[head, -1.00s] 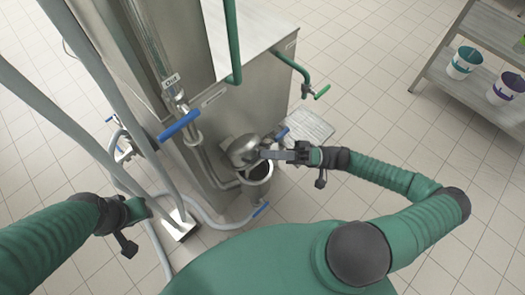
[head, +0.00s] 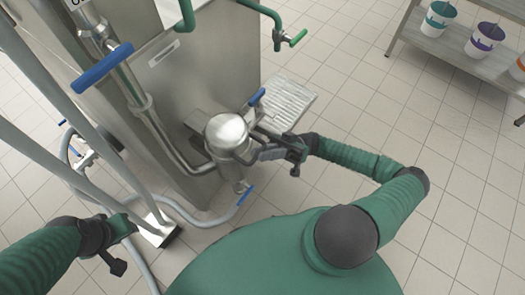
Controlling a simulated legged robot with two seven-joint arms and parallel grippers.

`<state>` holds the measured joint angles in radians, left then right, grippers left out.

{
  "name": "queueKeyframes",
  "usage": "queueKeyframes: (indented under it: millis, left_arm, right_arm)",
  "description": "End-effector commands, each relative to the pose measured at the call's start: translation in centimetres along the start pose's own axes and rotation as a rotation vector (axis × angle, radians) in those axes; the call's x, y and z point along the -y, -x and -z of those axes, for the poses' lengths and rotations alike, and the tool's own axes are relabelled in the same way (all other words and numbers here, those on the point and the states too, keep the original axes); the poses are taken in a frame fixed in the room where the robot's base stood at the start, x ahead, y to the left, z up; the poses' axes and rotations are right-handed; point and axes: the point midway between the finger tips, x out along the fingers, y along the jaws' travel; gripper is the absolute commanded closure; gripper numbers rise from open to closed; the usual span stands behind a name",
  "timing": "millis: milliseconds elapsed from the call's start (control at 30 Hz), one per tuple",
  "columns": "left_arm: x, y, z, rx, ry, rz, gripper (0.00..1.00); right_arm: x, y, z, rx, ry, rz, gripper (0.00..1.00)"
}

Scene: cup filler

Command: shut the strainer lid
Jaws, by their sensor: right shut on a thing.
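The strainer (head: 229,168) is a metal pot on the side of the steel machine, low in the middle of the head view. Its domed steel lid (head: 227,131) now lies over the top of the pot, and no opening shows. My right gripper (head: 262,146) is at the right side of the lid and is shut on a part there, seemingly the lid's handle; the fingers partly hide it. My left gripper (head: 122,229) is at the lower left, away from the strainer; its fingers are too unclear to tell their state.
Blue-handled valves (head: 101,68) and pipes run along the machine. A green-handled tap (head: 297,38) sticks out above. A metal grate (head: 286,103) lies right of the strainer. Hoses and a squeegee-like foot (head: 158,232) stand at the left. A shelf (head: 462,52) with buckets is at upper right.

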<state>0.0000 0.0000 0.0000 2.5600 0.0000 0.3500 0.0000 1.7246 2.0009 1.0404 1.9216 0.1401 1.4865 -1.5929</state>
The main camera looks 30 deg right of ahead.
Motion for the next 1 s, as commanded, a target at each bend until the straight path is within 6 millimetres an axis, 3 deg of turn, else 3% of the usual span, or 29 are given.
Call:
queueKeyframes:
  millis: [567,600,667,1000]
  left_arm:
    - [0.00,-0.71,-0.16,0.000,0.000,0.000,0.64]
    - [0.00,-0.71,-0.16,0.000,0.000,0.000,0.64]
    - [0.00,-0.72,-0.17,0.000,0.000,0.000,0.64]
    - [0.00,-0.67,-0.16,0.000,0.000,0.000,0.64]
  right_arm:
    - [-0.51,0.62,-0.68,0.005,-0.005,-0.013,1.00]
    - [-0.52,0.62,-0.70,0.005,-0.005,-0.014,0.88]
    - [-0.51,0.62,-0.68,0.004,-0.004,-0.013,0.80]
    - [-0.33,0.48,-0.50,0.001,-0.003,-0.007,0.80]
